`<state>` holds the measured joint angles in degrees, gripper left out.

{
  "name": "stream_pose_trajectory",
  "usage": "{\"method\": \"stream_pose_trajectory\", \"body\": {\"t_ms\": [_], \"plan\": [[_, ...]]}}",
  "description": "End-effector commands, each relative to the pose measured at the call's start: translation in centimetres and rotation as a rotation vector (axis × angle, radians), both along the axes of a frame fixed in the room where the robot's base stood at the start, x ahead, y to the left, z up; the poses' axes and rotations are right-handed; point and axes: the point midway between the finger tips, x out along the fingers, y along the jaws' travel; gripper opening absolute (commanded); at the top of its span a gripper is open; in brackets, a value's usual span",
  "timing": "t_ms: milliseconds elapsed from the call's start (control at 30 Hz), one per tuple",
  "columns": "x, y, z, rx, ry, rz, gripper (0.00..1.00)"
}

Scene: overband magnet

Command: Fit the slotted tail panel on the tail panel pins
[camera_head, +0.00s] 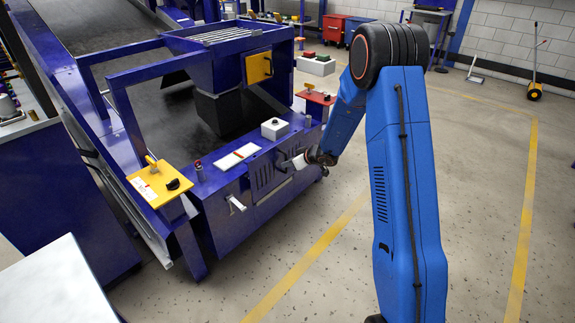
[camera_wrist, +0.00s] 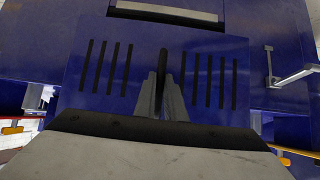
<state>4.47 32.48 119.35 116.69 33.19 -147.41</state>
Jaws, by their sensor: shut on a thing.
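The slotted tail panel (camera_wrist: 100,75) is a flat dark blue plate with a group of upright black slots on each side. It fills the middle of the wrist view and looks slightly tilted there. My gripper (camera_wrist: 164,78) is shut on a dark upright grip at the panel's middle. In the head view the panel (camera_head: 263,182) is at the front face of the blue machine, with my gripper (camera_head: 297,161) at its right part. I cannot make out the tail panel pins. I cannot tell whether the panel touches the machine face.
A light metal lever (camera_head: 236,204) sticks out left of the panel; a metal handle (camera_wrist: 292,77) shows right in the wrist view. A yellow plate (camera_head: 158,184) and a red plate (camera_head: 316,97) stand at the machine's corners. Floor (camera_head: 345,265) in front is clear.

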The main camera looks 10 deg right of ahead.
Motion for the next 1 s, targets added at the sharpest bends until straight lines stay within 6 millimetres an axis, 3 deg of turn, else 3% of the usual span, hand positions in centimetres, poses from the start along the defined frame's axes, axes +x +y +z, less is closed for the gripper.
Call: {"method": "stream_pose_trajectory", "body": {"t_ms": [600,1000], "plan": [[0.5,0.4,-4.5,-0.001,0.003,0.002,0.0],[0.7,0.5,-5.7,-0.002,0.002,0.001,0.0]]}}
